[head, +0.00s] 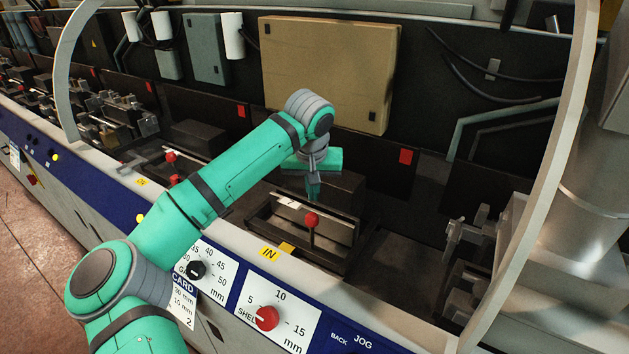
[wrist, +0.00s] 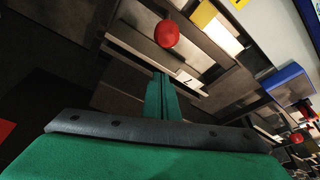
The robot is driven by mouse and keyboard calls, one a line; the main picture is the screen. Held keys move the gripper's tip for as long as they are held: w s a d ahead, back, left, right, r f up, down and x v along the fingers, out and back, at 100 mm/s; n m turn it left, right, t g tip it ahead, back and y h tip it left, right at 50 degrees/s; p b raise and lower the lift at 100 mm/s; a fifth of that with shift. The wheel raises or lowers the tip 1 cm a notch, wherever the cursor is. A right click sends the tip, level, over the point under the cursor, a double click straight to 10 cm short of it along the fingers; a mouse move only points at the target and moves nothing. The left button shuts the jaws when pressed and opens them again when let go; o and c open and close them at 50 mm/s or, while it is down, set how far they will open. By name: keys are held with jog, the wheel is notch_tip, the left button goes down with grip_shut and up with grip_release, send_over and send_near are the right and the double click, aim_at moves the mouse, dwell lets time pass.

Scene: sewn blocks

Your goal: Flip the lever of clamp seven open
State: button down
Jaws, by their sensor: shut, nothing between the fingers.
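A clamp with a red-knobbed lever stands in the machine bay just below my gripper; its red knob (head: 311,219) is on a thin upright stem in front of a metal bar (head: 335,226). In the wrist view the red knob (wrist: 167,33) is beyond the fingertips, and a small white tag (wrist: 187,77) with a dark mark, perhaps a 7, lies on the bar near them. My gripper (head: 313,192) points down behind the bar, its green fingers (wrist: 160,84) together and empty. The knob is apart from the fingers. The lever's hinge is not clear.
Another clamp with red knobs (head: 170,157) stands further left along the machine. A dark block (head: 335,187) sits behind the near clamp. Metal fixtures (head: 468,240) stand at the right. A pale curved frame (head: 562,120) arches across the right side. A tan box (head: 330,70) is on the back wall.

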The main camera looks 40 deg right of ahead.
aim_at(312, 232)
jog(key=shift+s+a+f, duration=0.3)
jog(key=shift+s+a, duration=0.25)
jog(key=shift+s, duration=0.15)
jog(key=shift+s+a+f, duration=0.3)
jog(key=shift+s+a, duration=0.2)
jog(key=shift+s, duration=0.15)
